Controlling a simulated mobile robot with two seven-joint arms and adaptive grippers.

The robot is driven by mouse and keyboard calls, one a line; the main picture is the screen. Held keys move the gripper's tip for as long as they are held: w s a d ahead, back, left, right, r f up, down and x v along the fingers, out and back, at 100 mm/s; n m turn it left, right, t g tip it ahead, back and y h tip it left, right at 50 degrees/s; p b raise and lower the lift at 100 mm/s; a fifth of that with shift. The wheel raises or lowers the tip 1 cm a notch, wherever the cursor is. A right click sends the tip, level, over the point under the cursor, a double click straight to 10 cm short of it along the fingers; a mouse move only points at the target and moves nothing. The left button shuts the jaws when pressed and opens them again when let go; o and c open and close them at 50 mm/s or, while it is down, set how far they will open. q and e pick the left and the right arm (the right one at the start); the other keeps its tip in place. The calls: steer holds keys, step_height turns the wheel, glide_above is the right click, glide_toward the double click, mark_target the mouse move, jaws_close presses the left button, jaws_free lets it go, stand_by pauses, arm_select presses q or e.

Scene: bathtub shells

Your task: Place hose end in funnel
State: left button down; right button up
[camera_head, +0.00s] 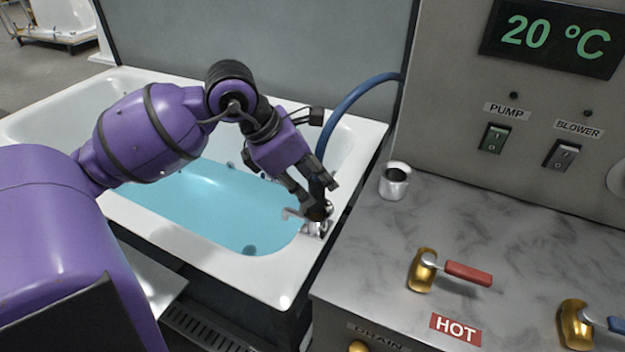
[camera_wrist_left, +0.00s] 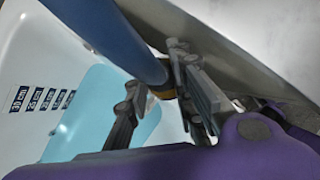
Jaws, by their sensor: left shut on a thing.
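A blue hose (camera_head: 345,105) arches from the grey panel down to my left gripper (camera_head: 318,192). The gripper is shut on the hose near its lower end, above the metal fitting at the tub's right rim. In the left wrist view, the blue hose (camera_wrist_left: 118,38) runs down between the fingers of the left gripper (camera_wrist_left: 165,95), with a brass-coloured band at its end. Whether the end touches the fitting is hidden. A small silver cup with a dark opening, seemingly the funnel (camera_head: 394,182), stands on the marble counter right of the gripper. My right gripper is out of view.
The white bathtub (camera_head: 60,105) holds blue water. The marble counter (camera_head: 480,215) carries a red-handled valve (camera_head: 465,273) and a blue-handled valve (camera_head: 578,326). The panel (camera_head: 450,60) with switches rises behind. Counter space between funnel and red valve is clear.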

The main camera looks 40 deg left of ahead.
arm_select(q)
steer(key=shift+f, duration=0.1)
steer(key=c, duration=1.9)
jaws_free()
steer(key=shift+f, duration=0.1)
steer(key=shift+c, duration=0.2)
steer(key=o, duration=0.4)
steer(key=shift+s+a+r, duration=0.1)
steer(key=shift+r, duration=0.5)
steer(key=p+v, duration=0.1)
steer(key=v, duration=1)
steer(key=shift+s+r, duration=0.1)
